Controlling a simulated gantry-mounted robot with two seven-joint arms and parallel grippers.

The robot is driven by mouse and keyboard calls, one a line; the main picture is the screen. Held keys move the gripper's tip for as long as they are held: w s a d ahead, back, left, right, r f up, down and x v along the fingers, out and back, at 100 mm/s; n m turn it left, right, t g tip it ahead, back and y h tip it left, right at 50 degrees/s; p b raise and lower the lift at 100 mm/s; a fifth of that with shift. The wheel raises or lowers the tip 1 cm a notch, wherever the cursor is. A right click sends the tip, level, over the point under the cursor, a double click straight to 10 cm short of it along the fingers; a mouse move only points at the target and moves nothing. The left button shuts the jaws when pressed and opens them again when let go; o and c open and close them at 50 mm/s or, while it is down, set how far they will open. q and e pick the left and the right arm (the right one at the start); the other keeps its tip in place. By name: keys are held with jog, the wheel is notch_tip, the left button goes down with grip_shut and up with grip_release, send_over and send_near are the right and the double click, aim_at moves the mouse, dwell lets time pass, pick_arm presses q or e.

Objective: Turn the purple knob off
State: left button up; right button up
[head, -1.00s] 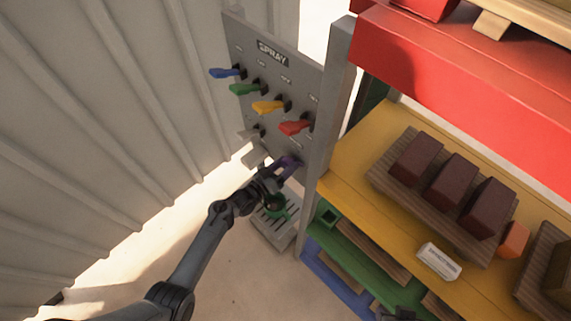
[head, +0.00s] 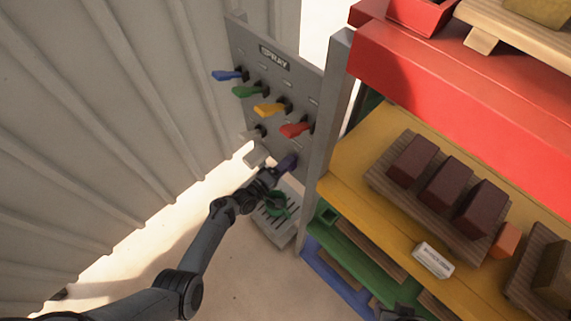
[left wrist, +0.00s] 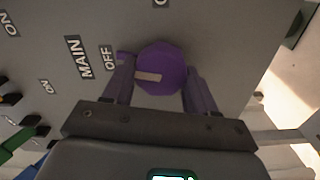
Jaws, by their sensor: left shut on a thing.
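The purple knob (left wrist: 163,62) is on a grey panel (left wrist: 225,45) and shows large in the left wrist view. A tan mark on it points to the left side of the picture, toward the printed word OFF (left wrist: 108,58), next to the word MAIN. My left gripper (left wrist: 160,88) is shut on the knob, with one finger on each side. In the head view the left gripper (head: 276,174) is at the lower part of the panel, and the knob is mostly hidden there. A dark part at the bottom edge may be my right gripper (head: 397,313); its jaws are unclear.
Blue (head: 229,75), green (head: 250,90), yellow (head: 270,109) and red (head: 296,129) levers stick out of the panel above my left gripper. A shelf rack (head: 340,165) with dark blocks stands right of it. A corrugated wall (head: 110,110) is at left.

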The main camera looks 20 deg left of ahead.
pick_arm(q)
jog(key=shift+n, duration=1.1)
jog(key=o, duration=1)
jog(key=shift+p+v, duration=0.8)
jog(key=shift+v, duration=4.65)
